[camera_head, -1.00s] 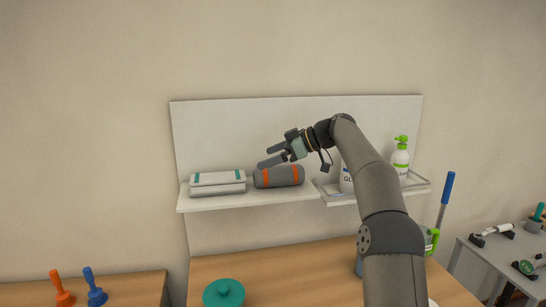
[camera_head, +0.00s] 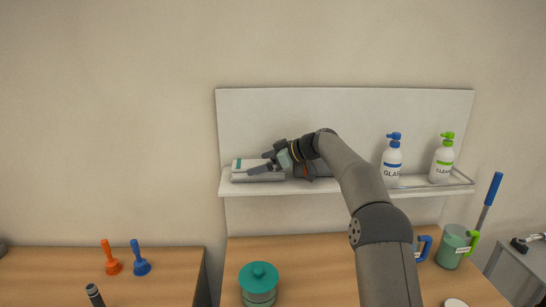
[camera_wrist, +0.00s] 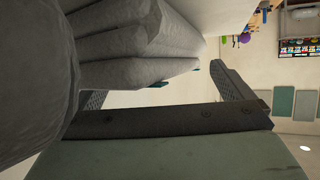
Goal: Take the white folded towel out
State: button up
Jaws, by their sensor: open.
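The white folded towel (camera_head: 243,163) with teal stripes lies on the left part of the wall shelf, in a stack of folded cloth. My gripper (camera_head: 259,163) is open at the right end of this stack and partly hides it. In the wrist view, pale folded layers (camera_wrist: 140,45) lie just ahead of my gripper (camera_wrist: 160,84), partly between the line of its two spread fingers. I cannot tell whether a finger touches them. The grey rolled towel (camera_head: 322,170) with orange bands sits right of the stack, mostly hidden behind my arm.
The white shelf (camera_head: 228,189) also holds a blue-capped bottle (camera_head: 392,160) and a green-capped bottle (camera_head: 441,160) at right. Below, a wooden counter (camera_head: 315,265) carries a teal-lidded jar (camera_head: 259,282) and a green mug (camera_head: 453,247). Wall space above the shelf is free.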

jog(key=shift+a+f, duration=0.1)
jog(key=shift+a, duration=0.05)
jog(key=shift+c, duration=0.3)
jog(key=c, duration=0.9)
jog(key=shift+c, duration=0.2)
jog(key=shift+r, duration=0.2)
jog(key=shift+r+p, duration=0.4)
jog(key=shift+p, duration=0.15)
jog(key=c, duration=0.4)
jog(key=shift+r+p, duration=1.85)
jog(key=shift+r, duration=3.55)
jog(key=shift+c, duration=0.9)
